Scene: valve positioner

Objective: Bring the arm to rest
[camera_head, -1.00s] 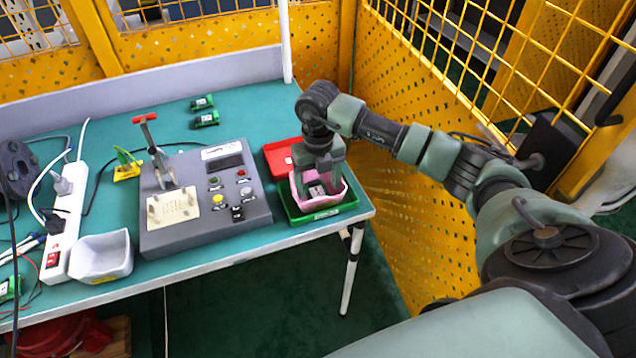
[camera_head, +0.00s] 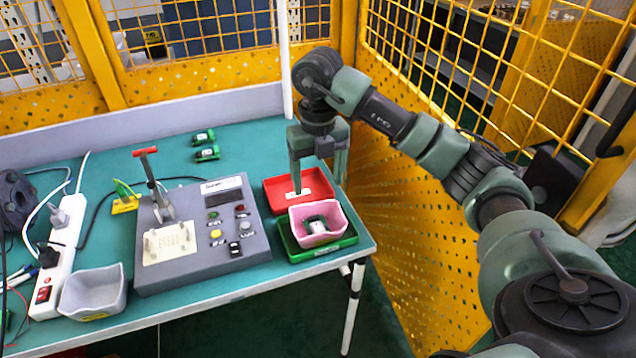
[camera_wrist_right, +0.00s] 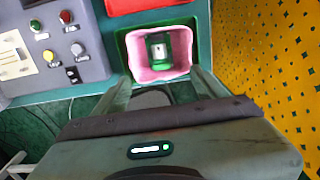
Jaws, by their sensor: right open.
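My right gripper (camera_head: 318,182) is open and empty, with its fingers pointing down above the red tray at the right end of the table. In the right wrist view its two fingers (camera_wrist_right: 162,84) are spread with nothing between them. A pink bin (camera_head: 336,236) stands in a green tray (camera_head: 350,238) in front of the red tray (camera_head: 272,190). A green and white part (camera_head: 317,226) lies inside the pink bin; it also shows in the wrist view (camera_wrist_right: 159,50). My left gripper is not in view.
A grey test box (camera_head: 205,268) with buttons and a red-handled clamp stands left of the trays. Two green parts (camera_head: 206,154) lie at the back. A grey bin (camera_head: 95,292) and a white power strip (camera_head: 62,250) are at left. Yellow mesh fencing (camera_head: 430,215) stands close on the right.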

